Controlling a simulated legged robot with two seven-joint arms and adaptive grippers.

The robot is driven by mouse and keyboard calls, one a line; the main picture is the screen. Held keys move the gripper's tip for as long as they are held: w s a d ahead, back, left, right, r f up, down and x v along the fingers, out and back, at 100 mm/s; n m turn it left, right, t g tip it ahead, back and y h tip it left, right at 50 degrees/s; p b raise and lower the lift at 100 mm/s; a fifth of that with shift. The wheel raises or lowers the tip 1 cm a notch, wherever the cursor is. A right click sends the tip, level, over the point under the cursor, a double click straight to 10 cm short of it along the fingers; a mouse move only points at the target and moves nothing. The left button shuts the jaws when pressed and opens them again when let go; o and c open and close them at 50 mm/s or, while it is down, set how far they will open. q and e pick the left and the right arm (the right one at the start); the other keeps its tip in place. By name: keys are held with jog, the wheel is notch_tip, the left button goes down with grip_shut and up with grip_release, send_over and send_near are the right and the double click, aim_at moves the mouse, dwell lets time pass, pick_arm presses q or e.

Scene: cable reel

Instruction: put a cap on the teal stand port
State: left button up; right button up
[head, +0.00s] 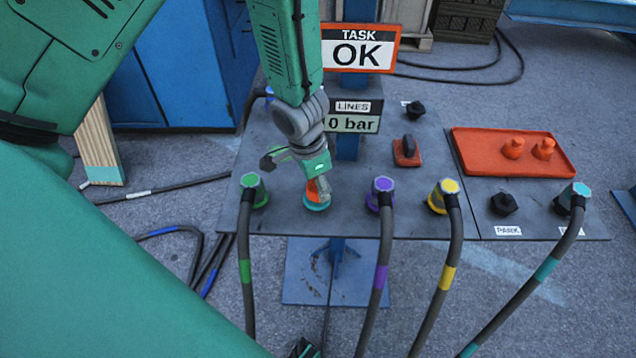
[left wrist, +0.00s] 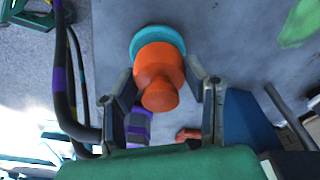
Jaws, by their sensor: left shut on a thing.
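The teal stand port (head: 316,207) shows as a teal ring on the dark table, between the green and purple hose connectors. An orange cap (head: 311,190) sits upright on it, and the cap (left wrist: 158,72) also shows against the teal ring (left wrist: 150,38) in the left wrist view. My left gripper (head: 320,184) is shut on the cap from above, partly hiding it in the head view. In the left wrist view its fingers (left wrist: 165,88) stand on either side of the cap. Whether the cap is fully seated I cannot tell. My right gripper does not show clearly.
Green (head: 254,188), purple (head: 381,192) and yellow (head: 443,195) hose connectors line the front edge. A teal connector (head: 572,196) stands far right. An orange tray (head: 497,142) holds two orange caps. A sign (head: 358,49) reads "TASK OK", the display (head: 353,123) "0 bar".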

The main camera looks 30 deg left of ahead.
pick_arm(q)
jog(key=shift+s, duration=0.1)
dwell(0.6)
jog(key=shift+f, duration=0.25)
jog(key=o, duration=1.2)
jog(key=shift+s+a+r, duration=0.1)
jog(key=shift+s+r, duration=0.05)
jog(key=shift+r, duration=1.05)
jog(key=shift+s+a+r, duration=0.1)
jog(key=shift+r, duration=1.15)
jog(key=shift+s+a+r, duration=0.1)
jog(key=shift+s+r, duration=0.05)
jog(key=shift+r, duration=1.05)
